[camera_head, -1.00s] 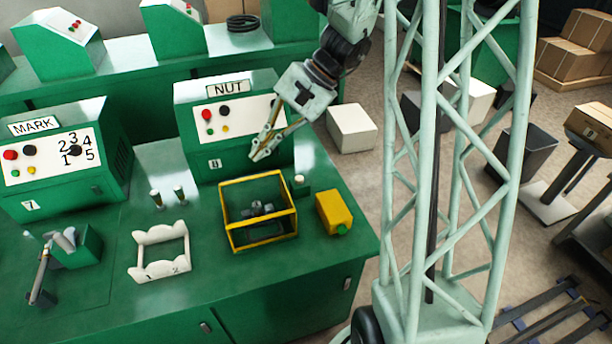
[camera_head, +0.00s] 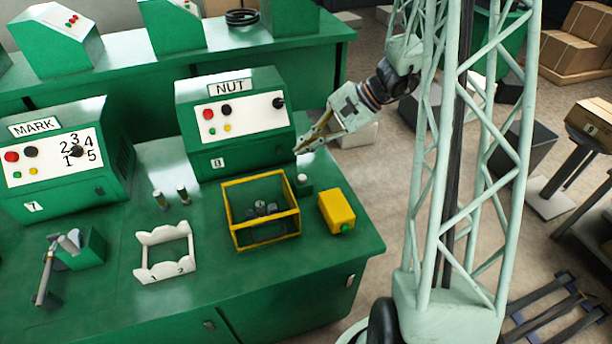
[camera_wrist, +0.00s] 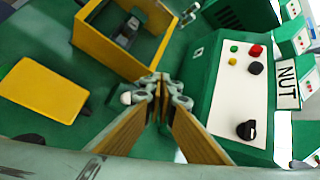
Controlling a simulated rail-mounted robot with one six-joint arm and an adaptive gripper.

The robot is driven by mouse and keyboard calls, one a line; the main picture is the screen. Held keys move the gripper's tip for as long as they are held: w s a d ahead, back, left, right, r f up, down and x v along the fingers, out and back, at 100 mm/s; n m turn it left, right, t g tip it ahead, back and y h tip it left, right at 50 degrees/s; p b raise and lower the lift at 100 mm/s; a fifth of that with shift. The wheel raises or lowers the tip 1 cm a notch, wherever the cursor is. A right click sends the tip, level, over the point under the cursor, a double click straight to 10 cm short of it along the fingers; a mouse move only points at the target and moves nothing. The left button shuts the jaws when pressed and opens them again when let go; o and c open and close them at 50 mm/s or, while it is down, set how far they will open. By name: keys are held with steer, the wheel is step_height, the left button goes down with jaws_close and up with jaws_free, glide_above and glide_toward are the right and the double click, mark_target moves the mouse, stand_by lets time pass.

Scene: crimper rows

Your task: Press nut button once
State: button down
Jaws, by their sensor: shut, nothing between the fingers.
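The NUT machine (camera_head: 229,140) is a green box with a white sloped panel. The panel carries a red button (camera_head: 208,114), a black button (camera_head: 226,110), small green and yellow buttons and a black knob (camera_head: 279,103). They also show on the panel in the wrist view (camera_wrist: 222,95). A small white round button (camera_head: 303,178) stands on a green block on the bench in front of the machine. My gripper (camera_head: 298,150) is shut and empty, just behind this button in the head view, at the machine's right front. In the wrist view the closed fingertips (camera_wrist: 158,82) appear beside the white button (camera_wrist: 127,98).
A yellow-framed crate (camera_head: 265,220) holding dark parts stands left of the white button. A yellow box (camera_head: 337,211) lies at the bench's right end. A white rack (camera_head: 165,272), two small posts and the MARK machine (camera_head: 68,155) are further left.

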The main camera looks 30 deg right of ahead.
steer(key=shift+d+f, duration=0.1)
steer(key=shift+d, duration=0.05)
steer(key=shift+f, duration=0.2)
stand_by(0.3)
steer(key=b, duration=0.2)
glide_above(304, 178)
steer(key=shift+f, duration=2.95)
steer(key=shift+f+b, duration=1.2)
steer(key=shift+b, duration=0.15)
steer(key=shift+f+b, duration=1)
steer(key=shift+b, duration=0.3)
steer(key=shift+r, duration=0.2)
steer(key=shift+r+p, duration=0.35)
steer(key=shift+r, duration=0.4)
